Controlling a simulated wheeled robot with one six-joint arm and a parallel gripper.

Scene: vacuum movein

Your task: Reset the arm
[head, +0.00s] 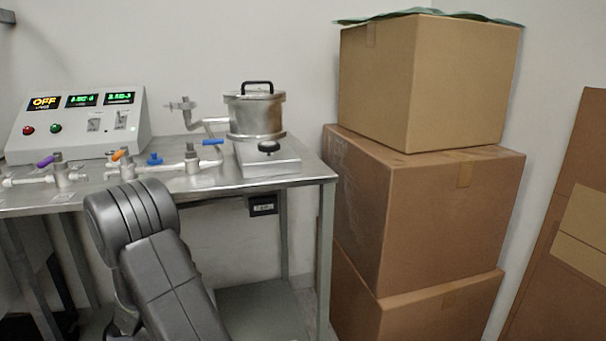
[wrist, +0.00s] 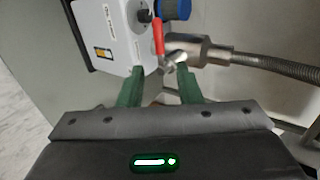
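My arm (head: 150,255) shows in the head view as dark grey links, bent in front of the steel table; its gripper is out of that view. In the wrist view my gripper (wrist: 158,82) has two green fingers standing apart, with nothing held between them. Past the fingertips is a red valve handle (wrist: 158,34) on a metal fitting (wrist: 188,48). The right fingertip is close to this fitting; I cannot tell whether they touch. A white box-shaped unit (wrist: 118,38) lies beyond the left finger.
A flexible metal hose (wrist: 275,68) runs right from the fitting. The steel table (head: 215,180) bears a control panel (head: 80,122) reading OFF, valve piping (head: 180,167) and a lidded metal chamber (head: 255,115). Stacked cardboard boxes (head: 425,215) stand at its right, near the wall.

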